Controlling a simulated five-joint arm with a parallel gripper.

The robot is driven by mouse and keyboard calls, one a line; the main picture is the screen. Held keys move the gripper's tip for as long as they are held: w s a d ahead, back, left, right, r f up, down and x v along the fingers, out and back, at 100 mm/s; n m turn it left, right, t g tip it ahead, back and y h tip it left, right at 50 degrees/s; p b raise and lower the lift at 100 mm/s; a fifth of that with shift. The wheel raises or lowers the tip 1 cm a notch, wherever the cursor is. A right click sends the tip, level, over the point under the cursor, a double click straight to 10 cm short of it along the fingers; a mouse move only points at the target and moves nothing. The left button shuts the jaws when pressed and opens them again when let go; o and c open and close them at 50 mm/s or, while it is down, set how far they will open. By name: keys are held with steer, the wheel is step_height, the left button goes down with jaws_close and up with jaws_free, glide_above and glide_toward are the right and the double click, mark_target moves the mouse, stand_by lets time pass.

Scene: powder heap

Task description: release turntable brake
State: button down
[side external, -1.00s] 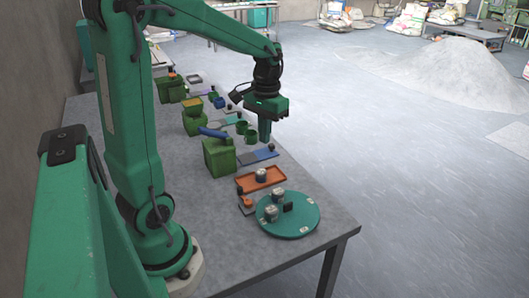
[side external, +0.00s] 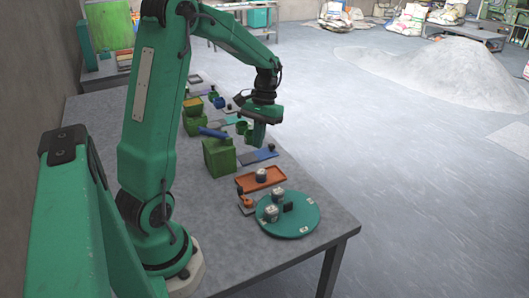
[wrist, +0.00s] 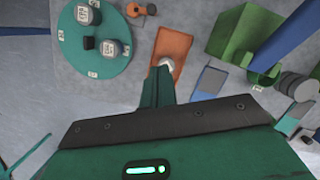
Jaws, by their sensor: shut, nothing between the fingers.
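The turntable (side external: 303,222) is a round teal disc near the table's front corner. It carries two labelled jars and a small black block. In the wrist view the turntable (wrist: 72,62) is at upper left. A small grey-based piece with an orange part (side external: 246,203) stands beside its left edge; it looks like the brake. In the wrist view this orange piece (wrist: 134,10) is at the top edge. My gripper (side external: 257,145) is shut and empty, above the table beyond the turntable. In the wrist view its fingers (wrist: 161,72) overlap the near end of the orange tray.
An orange tray (side external: 247,185) with one jar (side external: 261,175) lies between turntable and gripper. A green bin (side external: 218,160) with a blue bar (side external: 213,133), a blue plate (side external: 258,156) and green cups stand near the gripper. The table's front corner is bare.

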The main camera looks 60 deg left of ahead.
mark_target(244, 196)
steer(key=shift+f, duration=0.1)
steer(key=x, duration=0.9)
steer(key=shift+s+f, duration=0.15)
steer(key=shift+f, duration=0.15)
steer(key=shift+s+d+f, duration=0.15)
steer(key=shift+s, duration=0.1)
steer(key=shift+s+d, duration=0.4)
steer(key=shift+s, duration=0.35)
steer(key=shift+s+d, duration=0.4)
steer(key=shift+s, duration=0.35)
